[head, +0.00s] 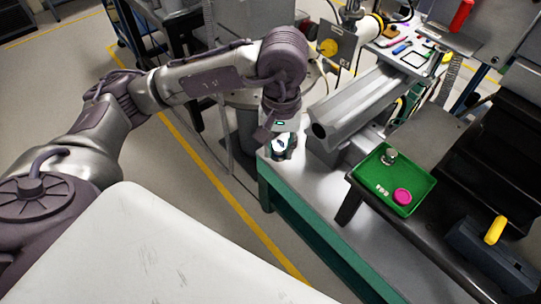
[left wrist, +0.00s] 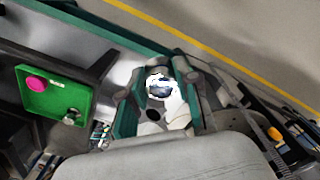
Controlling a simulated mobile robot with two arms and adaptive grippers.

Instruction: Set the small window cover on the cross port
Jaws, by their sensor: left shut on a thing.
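My left gripper (head: 281,140) points down over the near left end of the metal bench in the head view. In the left wrist view the left gripper (left wrist: 158,88) has its two dark green-sided fingers closed around a bright white round piece with a bluish, glassy middle, apparently the small window cover (left wrist: 159,84). The small window cover (head: 284,147) shows partly in the head view, below the wrist. A dark round hole shows just below it in the wrist view; I cannot tell what it belongs to. I cannot make out the cross port with certainty. My right gripper is not in view.
A thick grey tube (head: 352,108) lies just right of the gripper. A green tray (head: 408,172) holding a magenta disc (head: 403,196) and small metal parts stands farther right. The bench's front edge (head: 318,243) is green. Open floor lies to the left.

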